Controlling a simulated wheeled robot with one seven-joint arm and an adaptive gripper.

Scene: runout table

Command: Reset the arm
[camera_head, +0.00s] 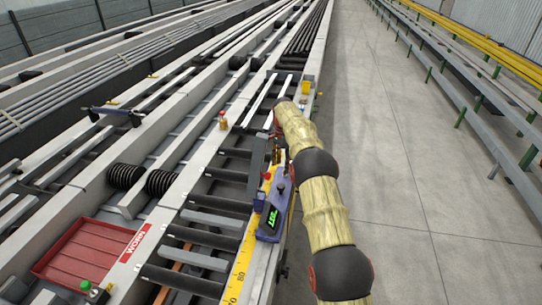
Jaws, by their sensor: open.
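My arm (323,214), in a tan sleeve with dark joints, reaches up from the lower right along the right edge of the runout table (262,262). It bends near its far end. My gripper (275,152) shows only as a small dark shape just left of the arm, over the table's edge. It is open, and I see nothing held in it. The arm hides part of it, and its fingertips are too small to make out clearly.
A blue device with a green display (273,214) sits by the yellow scale (240,268), close to my arm. A red tray (82,252) lies beside a "WORN" label (136,243). A small bottle (222,121) stands on a rail. The floor aisle (400,170) is clear.

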